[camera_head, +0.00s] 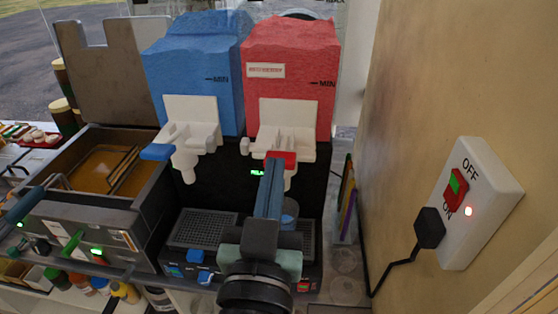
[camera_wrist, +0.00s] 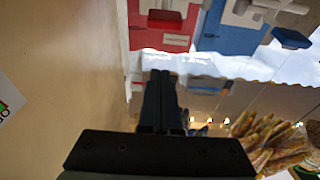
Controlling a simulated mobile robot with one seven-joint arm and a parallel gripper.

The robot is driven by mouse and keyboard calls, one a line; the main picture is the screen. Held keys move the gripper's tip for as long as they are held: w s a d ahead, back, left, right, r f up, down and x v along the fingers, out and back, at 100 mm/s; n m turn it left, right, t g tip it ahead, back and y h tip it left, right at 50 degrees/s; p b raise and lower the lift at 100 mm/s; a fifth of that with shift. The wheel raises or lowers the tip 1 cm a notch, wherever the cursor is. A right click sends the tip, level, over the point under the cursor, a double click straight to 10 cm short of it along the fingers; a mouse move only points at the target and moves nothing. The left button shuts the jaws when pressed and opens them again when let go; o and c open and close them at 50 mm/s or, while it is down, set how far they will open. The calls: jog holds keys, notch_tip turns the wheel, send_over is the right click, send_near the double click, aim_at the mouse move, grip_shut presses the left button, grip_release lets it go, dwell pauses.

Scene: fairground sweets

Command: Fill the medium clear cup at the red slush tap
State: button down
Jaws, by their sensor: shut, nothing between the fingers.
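The red slush tank (camera_head: 290,70) stands at the right of the machine, with a white tap (camera_head: 285,135) and a red lever (camera_head: 284,158) below it. My gripper (camera_head: 272,168) is shut and empty, its fingertips overlapping the red lever in the head view; I cannot tell whether they touch it. The shut fingers also show in the wrist view (camera_wrist: 160,80). A bluish see-through cup (camera_head: 290,211) stands below the red tap, partly hidden behind my gripper. I cannot make out its fill or size.
The blue tank (camera_head: 198,75) with its blue lever (camera_head: 157,152) is on the left. A wall with a switch box (camera_head: 482,200) and a black plug (camera_head: 430,228) closes off the right. A fryer (camera_head: 105,170) stands left. Clear round items (camera_head: 345,288) sit at lower right.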

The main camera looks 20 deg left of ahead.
aim_at(282, 149)
jog(key=r+p+x, duration=0.1)
jog(key=p+x, duration=0.2)
jog(key=x, duration=0.4)
jog(key=shift+s+f, duration=0.15)
jog(key=shift+f, duration=2.3)
jog(key=shift+f, duration=0.15)
